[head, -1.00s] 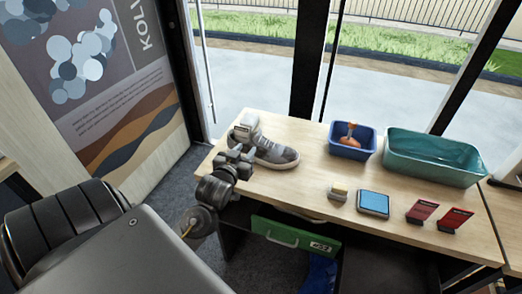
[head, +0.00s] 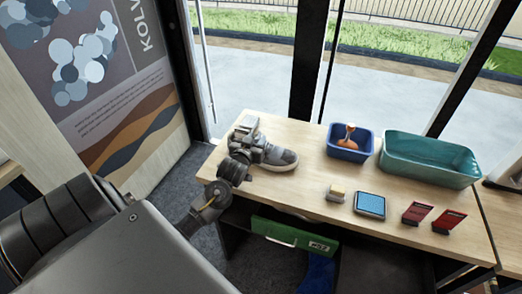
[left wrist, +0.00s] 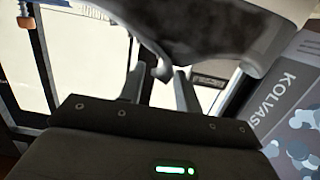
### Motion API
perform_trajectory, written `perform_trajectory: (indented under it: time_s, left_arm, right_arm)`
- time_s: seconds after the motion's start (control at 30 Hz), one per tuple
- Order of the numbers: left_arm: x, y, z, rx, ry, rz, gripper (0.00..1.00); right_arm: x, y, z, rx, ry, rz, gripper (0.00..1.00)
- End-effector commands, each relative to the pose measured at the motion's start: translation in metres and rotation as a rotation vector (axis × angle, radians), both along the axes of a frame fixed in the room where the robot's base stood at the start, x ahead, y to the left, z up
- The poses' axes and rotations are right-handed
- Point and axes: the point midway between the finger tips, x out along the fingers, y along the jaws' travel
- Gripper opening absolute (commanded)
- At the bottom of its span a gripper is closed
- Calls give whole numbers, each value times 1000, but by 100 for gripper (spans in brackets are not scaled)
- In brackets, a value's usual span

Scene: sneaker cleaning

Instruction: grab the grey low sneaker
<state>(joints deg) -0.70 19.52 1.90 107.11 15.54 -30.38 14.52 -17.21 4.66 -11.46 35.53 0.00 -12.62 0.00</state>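The grey low sneaker (head: 284,160) stands on the left end of the wooden table, toe pointing right. My left gripper (head: 254,143) is at its ankle end in the head view and hides part of its upper. In the left wrist view the sneaker (left wrist: 215,30) fills the upper part, very close and blurred. The two fingers of my left gripper (left wrist: 160,88) stand apart there, with a small grey part of the sneaker hanging at the gap between their tips. Whether the fingers touch it is hard to tell. My right gripper is not in view.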

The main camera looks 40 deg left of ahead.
Motion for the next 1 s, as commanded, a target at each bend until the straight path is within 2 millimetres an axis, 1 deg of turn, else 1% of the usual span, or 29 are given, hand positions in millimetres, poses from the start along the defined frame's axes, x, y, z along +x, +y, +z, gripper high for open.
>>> perform_trajectory:
  time_s: [0.1, 0.33, 0.37, 0.6, 1.0]
  left_arm:
    - [9, 3, -1, 1, 0, 0, 33]
    - [10, 3, -3, 1, 0, -2, 33]
    - [10, 3, -3, 1, 0, -2, 31]
    - [10, 3, -3, 0, 1, -1, 0]
    - [10, 3, -2, 1, -2, 0, 0]
  right_arm:
    - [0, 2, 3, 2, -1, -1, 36]
    - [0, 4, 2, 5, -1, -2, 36]
    - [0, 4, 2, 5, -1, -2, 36]
    - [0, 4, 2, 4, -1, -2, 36]
    - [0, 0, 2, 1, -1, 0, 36]
